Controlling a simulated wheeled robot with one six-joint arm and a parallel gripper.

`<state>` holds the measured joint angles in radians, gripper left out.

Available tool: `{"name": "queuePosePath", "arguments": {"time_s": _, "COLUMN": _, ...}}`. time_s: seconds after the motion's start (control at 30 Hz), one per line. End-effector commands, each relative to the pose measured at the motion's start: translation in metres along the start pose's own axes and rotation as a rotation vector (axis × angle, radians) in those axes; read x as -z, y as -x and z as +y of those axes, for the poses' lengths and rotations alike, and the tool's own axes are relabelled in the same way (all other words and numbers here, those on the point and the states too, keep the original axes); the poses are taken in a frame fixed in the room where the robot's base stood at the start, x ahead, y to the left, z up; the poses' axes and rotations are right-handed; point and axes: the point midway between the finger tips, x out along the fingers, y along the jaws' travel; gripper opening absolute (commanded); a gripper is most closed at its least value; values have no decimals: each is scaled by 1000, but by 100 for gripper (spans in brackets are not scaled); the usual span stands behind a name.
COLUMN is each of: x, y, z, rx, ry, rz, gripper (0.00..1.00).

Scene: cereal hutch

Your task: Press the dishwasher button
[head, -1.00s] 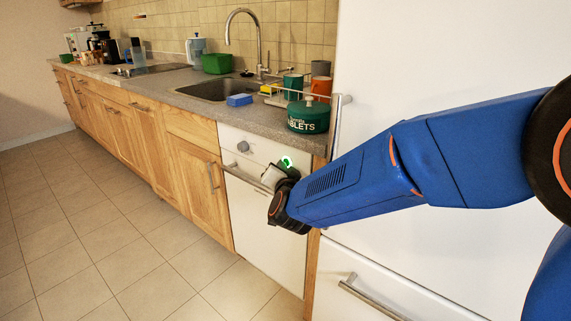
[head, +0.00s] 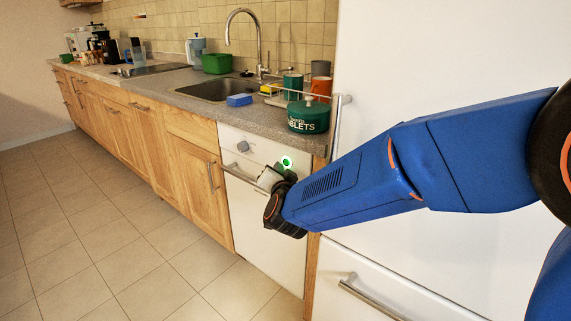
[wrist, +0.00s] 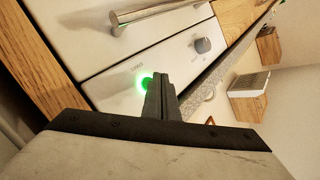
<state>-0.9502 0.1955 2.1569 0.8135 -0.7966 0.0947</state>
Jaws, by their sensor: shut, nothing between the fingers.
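The white dishwasher (head: 262,225) stands under the counter, between wooden cabinets. Its round button (head: 286,162) glows green at the upper right of its front panel. The button also shows in the wrist view (wrist: 145,82), partly hidden behind my fingers. My gripper (head: 282,170) is shut and empty in front of the panel, just below the button in the head view. In the wrist view my closed fingertips (wrist: 158,80) overlap the button's right side. I cannot tell whether they touch it.
A grey knob (head: 243,146) and a bar handle (head: 243,178) stick out of the dishwasher front. A green tablets tin (head: 308,117) stands on the counter above. A tall white fridge (head: 430,70) with a handle is at right. The tiled floor at left is clear.

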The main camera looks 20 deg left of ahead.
Motion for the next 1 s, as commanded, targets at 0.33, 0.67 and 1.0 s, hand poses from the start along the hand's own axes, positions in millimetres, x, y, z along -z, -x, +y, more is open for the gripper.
{"name": "queuePosePath", "arguments": {"time_s": 0.33, "x": -6, "y": 8, "z": -6, "rx": 1, "ry": 0, "rz": -1, "gripper": 0}}
{"name": "queuePosePath", "arguments": {"time_s": 0.67, "x": -20, "y": 26, "z": -20, "rx": 2, "ry": 0, "rz": -1, "gripper": 0}}
{"name": "queuePosePath", "arguments": {"time_s": 1.0, "x": -25, "y": 35, "z": -26, "rx": 0, "ry": 0, "rz": 1, "gripper": 0}}
